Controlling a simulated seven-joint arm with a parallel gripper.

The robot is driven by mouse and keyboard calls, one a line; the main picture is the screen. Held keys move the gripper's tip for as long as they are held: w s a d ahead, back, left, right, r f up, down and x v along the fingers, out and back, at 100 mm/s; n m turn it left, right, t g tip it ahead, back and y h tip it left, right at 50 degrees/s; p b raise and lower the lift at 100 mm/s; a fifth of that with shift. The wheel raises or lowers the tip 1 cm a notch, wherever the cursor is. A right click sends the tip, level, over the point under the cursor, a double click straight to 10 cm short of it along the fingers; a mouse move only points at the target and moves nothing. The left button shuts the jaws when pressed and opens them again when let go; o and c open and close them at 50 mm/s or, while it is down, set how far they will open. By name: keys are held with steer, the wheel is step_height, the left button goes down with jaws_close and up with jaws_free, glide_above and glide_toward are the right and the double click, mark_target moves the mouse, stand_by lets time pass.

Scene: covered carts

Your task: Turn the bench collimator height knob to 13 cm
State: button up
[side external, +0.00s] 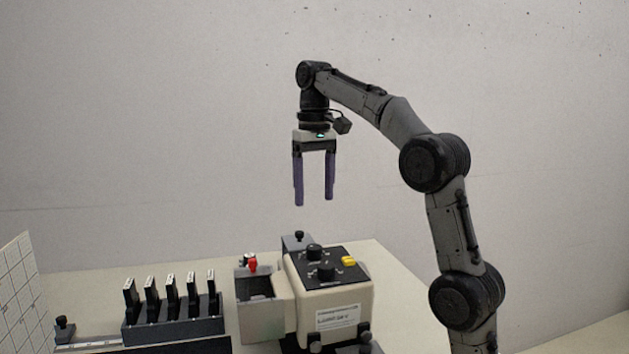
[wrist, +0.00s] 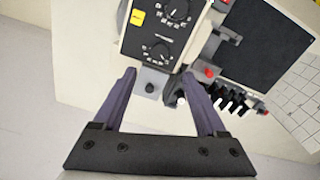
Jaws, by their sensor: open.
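The bench device (side external: 335,295) is a cream box with a black sloped top panel (side external: 345,265). Two black dial knobs sit on the panel: a rear knob (side external: 314,251) and a front knob (side external: 325,270). The wrist view shows the rear knob (wrist: 158,48) and the front knob (wrist: 177,10), each ringed by scale marks. The labels are too small to read, so I cannot tell which one sets height or its value. My gripper (side external: 314,200) is open and empty, pointing down above the device, clear of both knobs. In the wrist view its purple fingers (wrist: 159,75) frame the area behind the panel.
A grey block with a black knob (side external: 299,236) stands behind. Left are an open box with a red knob (side external: 253,266), a rack of upright black plates (side external: 172,325) and a grid board (side external: 20,290). The table is clear at back left.

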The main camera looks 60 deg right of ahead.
steer(key=shift+r, duration=1)
steer(key=s+a+r+n+t, duration=0.2)
steer(key=s+a+n, duration=0.1)
steer(key=s+a, duration=0.85)
steer(key=s+a+f+n+t, duration=0.1)
steer(key=s+f, duration=0.3)
steer(key=f, duration=0.7)
steer(key=s+a+f+n+t, duration=0.1)
steer(key=s+f, duration=0.3)
steer(key=f, duration=0.7)
steer(key=shift+a+n+t, duration=0.4)
steer(key=shift+a+t, duration=0.35)
steer(key=shift+t, duration=0.05)
